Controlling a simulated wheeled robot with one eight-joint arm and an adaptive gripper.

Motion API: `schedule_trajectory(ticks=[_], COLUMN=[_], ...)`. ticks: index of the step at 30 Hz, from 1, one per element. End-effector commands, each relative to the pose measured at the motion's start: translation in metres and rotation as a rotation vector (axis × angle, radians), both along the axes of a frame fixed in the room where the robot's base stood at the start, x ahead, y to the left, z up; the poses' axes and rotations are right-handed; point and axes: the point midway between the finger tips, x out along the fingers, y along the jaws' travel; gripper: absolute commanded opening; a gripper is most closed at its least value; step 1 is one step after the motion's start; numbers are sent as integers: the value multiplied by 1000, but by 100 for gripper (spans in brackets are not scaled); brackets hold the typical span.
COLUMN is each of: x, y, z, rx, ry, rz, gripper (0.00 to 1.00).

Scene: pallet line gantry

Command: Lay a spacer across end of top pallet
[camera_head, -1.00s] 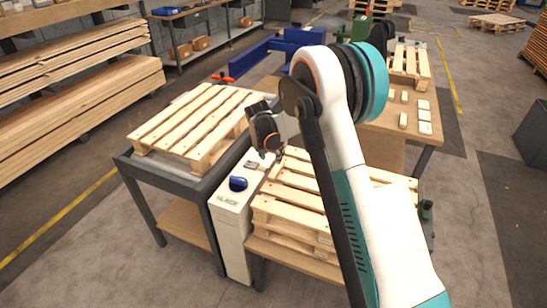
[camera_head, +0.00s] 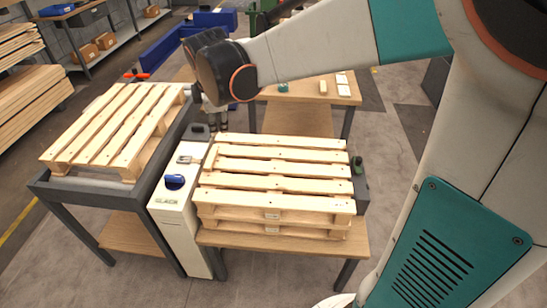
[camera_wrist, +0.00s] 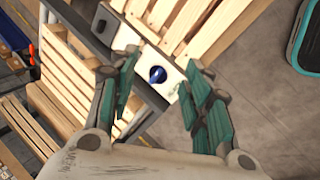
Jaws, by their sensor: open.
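The top pallet (camera_head: 282,167) is a pale slatted pallet on a short stack on a wooden-topped table, right of centre in the head view. Small pale wooden blocks, which look like the spacers (camera_head: 342,79), lie on the bench behind. My gripper (camera_head: 214,124) hangs near the stack's back left corner, above the white box. In the wrist view my gripper (camera_wrist: 160,88) has its green fingers spread apart with nothing between them. A blue knob shows in the gap, farther below. No spacer is in my gripper.
Another pallet (camera_head: 105,128) lies on a dark-framed table (camera_head: 120,190) at left. A white box (camera_head: 173,205) with a blue knob (camera_head: 174,181) stands between it and the stack. A small green-and-dark fixture (camera_head: 358,170) stands at the stack's right end. Grey floor is open at front.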

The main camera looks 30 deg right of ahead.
Motion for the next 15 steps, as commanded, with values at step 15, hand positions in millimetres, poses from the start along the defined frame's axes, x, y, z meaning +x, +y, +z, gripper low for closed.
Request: schedule_trajectory(ticks=[15], x=[-175], y=[-5], z=[27], rx=[478], ry=[-154], rz=[-717], gripper=[44])
